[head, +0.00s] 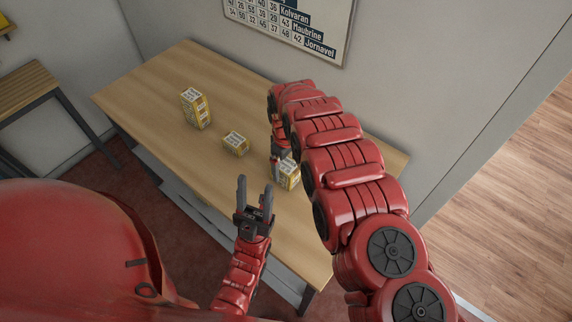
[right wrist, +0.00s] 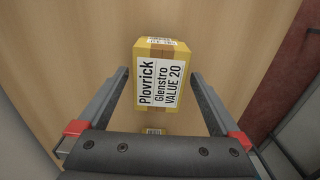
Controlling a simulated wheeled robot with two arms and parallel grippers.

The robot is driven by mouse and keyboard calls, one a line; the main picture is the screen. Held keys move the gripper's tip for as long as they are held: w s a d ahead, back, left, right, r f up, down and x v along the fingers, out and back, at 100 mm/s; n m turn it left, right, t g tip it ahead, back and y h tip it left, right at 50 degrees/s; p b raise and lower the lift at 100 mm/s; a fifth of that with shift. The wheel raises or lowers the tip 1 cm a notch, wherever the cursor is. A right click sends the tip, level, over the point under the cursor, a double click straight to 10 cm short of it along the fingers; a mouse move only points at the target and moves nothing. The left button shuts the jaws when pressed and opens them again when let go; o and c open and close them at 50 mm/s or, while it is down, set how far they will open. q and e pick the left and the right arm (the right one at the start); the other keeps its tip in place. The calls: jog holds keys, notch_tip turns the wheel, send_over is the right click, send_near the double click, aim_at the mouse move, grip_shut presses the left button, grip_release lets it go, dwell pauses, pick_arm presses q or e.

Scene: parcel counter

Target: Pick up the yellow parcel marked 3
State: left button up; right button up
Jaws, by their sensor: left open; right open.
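Three yellow parcels with white labels stand on the wooden counter: a tall one (head: 195,108), a small low one (head: 236,143) and one at my right gripper (head: 289,175). In the right wrist view this last parcel (right wrist: 160,85) reads "Plovrick Glenstro VALUE 20"; I can read no 3 on any parcel. My right gripper (right wrist: 159,76) is open, its fingertips on either side of that parcel as seen, with no clear contact. In the head view the right gripper (head: 279,150) partly hides it. My left gripper (head: 255,192) is open and empty, near the counter's front edge.
The wooden counter (head: 165,75) is bare at its far left and back. A wall board (head: 295,22) with numbers and names hangs behind it. A smaller table (head: 25,88) stands at the left. A bit of another yellow parcel face (right wrist: 153,131) shows low in the right wrist view.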

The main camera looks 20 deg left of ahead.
jog(key=shift+w+f, duration=0.1)
jog(key=shift+f, duration=0.5)
jog(key=shift+r, duration=0.1)
jog(key=c, duration=1.5)
